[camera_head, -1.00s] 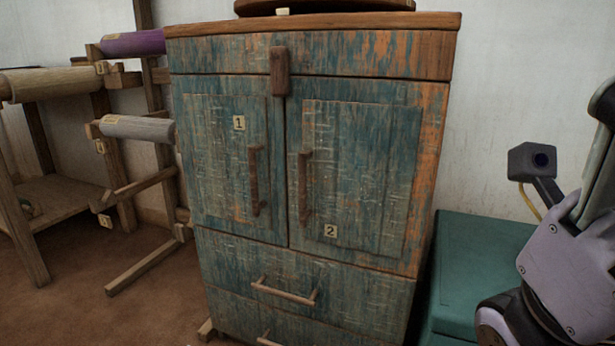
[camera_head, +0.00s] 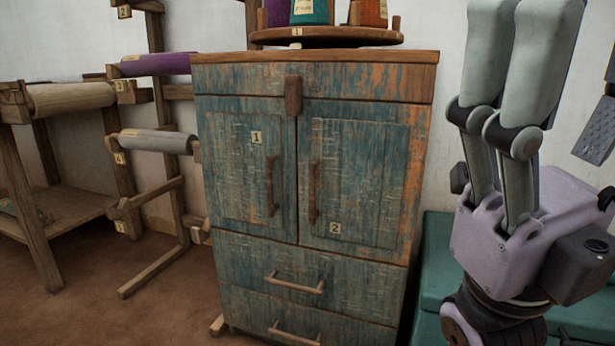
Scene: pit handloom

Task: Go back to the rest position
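My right gripper (camera_head: 525,60) is at the right side of the head view, in the air in front of the wall and the right side of the cabinet. Its pale grey finger parts point up and are cut by the top edge. A dark plate with small dots shows beside them at the right edge. How far apart the fingers are is not clear. Nothing is seen held in the visible part. My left gripper is not in view.
A worn blue-green cabinet (camera_head: 308,277) stands ahead, doors and drawers shut. A round wooden stand (camera_head: 350,37) with coloured items is on top. A teal chest (camera_head: 432,262) is at the right. Wooden racks with a purple roll (camera_head: 160,64) are left, with bare floor (camera_head: 100,290) in front.

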